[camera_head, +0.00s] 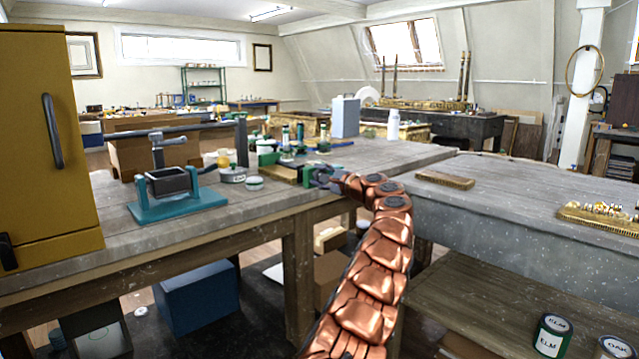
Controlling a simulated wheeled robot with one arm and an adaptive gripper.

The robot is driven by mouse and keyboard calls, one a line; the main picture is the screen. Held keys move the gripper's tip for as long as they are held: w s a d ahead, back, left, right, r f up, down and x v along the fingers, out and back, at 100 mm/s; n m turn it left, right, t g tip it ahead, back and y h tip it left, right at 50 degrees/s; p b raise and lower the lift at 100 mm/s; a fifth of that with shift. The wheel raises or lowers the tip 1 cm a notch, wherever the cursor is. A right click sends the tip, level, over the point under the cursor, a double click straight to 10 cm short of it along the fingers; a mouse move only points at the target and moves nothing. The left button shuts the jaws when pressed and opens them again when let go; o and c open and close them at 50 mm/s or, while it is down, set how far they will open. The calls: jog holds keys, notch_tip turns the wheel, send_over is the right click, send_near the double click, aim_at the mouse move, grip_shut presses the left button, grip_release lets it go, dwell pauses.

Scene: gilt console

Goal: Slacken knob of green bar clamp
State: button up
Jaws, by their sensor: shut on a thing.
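My copper-segmented arm reaches up from the bottom middle to the workbench edge. My gripper (322,178) is small in view and shut at the bench's front edge, beside a green bar clamp (307,175). The gripper sits at the right side of the clamp's green body. It appears closed on the clamp's knob, but the fingers largely hide the knob. A wooden piece with a gilt edge (280,172) lies on the bench just left of the clamp.
A teal-based press (175,205) stands on the left of the bench (240,205). Jars and green-capped bottles (285,135) stand behind the clamp. A grey slab (520,190) with a brush-like block (445,180) lies right of my arm. A yellow cabinet (50,150) fills the far left.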

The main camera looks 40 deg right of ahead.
jog(key=n+b, duration=0.3)
jog(key=n, duration=0.3)
jog(key=shift+w+a, duration=0.1)
jog(key=n+b, duration=0.3)
jog(key=n, duration=0.3)
jog(key=shift+f+n, duration=0.1)
jog(key=shift+n, duration=0.3)
jog(key=n, duration=0.9)
jog(key=shift+n+p, duration=0.55)
jog(key=shift+n, duration=0.45)
jog(key=o, duration=1.2)
jog(key=shift+c, duration=0.2)
